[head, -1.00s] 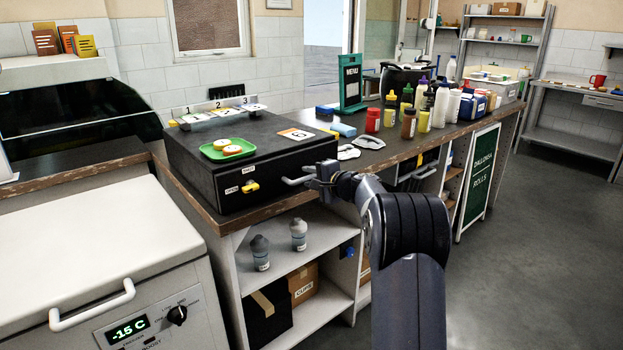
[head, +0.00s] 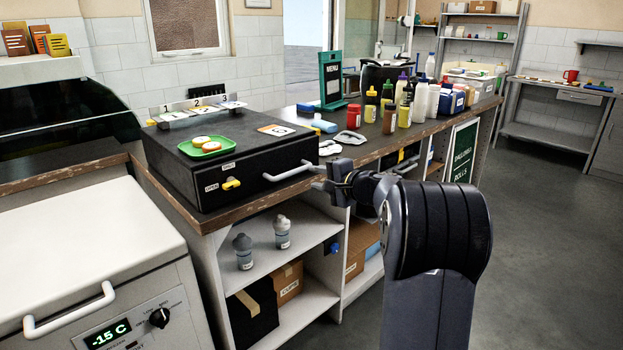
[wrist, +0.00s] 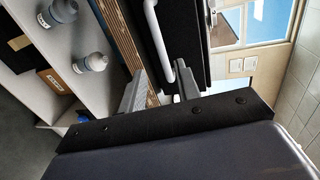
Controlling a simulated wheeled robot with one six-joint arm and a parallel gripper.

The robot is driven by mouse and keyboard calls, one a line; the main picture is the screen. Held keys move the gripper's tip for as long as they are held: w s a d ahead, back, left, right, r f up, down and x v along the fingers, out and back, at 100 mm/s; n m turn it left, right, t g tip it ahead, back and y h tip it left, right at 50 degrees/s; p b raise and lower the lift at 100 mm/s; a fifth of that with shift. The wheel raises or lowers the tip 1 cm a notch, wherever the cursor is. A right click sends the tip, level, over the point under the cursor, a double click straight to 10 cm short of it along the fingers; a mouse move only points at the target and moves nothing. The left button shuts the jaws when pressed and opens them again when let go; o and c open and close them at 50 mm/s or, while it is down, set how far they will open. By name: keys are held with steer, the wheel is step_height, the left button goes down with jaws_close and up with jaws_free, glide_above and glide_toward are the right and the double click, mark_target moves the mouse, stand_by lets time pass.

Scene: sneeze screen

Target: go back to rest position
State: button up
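My gripper (head: 319,184) is at the right front corner of the black drawer box (head: 230,160) on the counter. In the wrist view my gripper (wrist: 160,86) has its two fingers apart with a gap between them, so it is open. The box's pale bar handle (head: 288,171) runs along its front, and its right end is close to my fingertips. In the wrist view the handle (wrist: 158,42) shows beyond and partly between the fingers. I cannot tell whether they touch; nothing is gripped.
The counter's wooden edge (head: 205,217) and a shelf with two grey bottles (head: 243,251) are close below my gripper. Several sauce bottles (head: 404,105) stand further right. A white freezer (head: 80,250) is at the left. The floor at the right (head: 550,230) is clear.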

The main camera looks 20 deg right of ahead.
mark_target(293, 173)
stand_by(0.3)
steer(key=p+x, duration=0.1)
steer(key=x, duration=1)
steer(key=shift+s+a+r+p, duration=0.1)
steer(key=shift+r+p, duration=0.05)
steer(key=shift+p, duration=0.15)
steer(key=shift+f+v, duration=0.25)
steer(key=shift+v, duration=0.8)
steer(key=shift+f+v, duration=0.2)
steer(key=shift+v, duration=0.9)
steer(key=shift+f, duration=0.1)
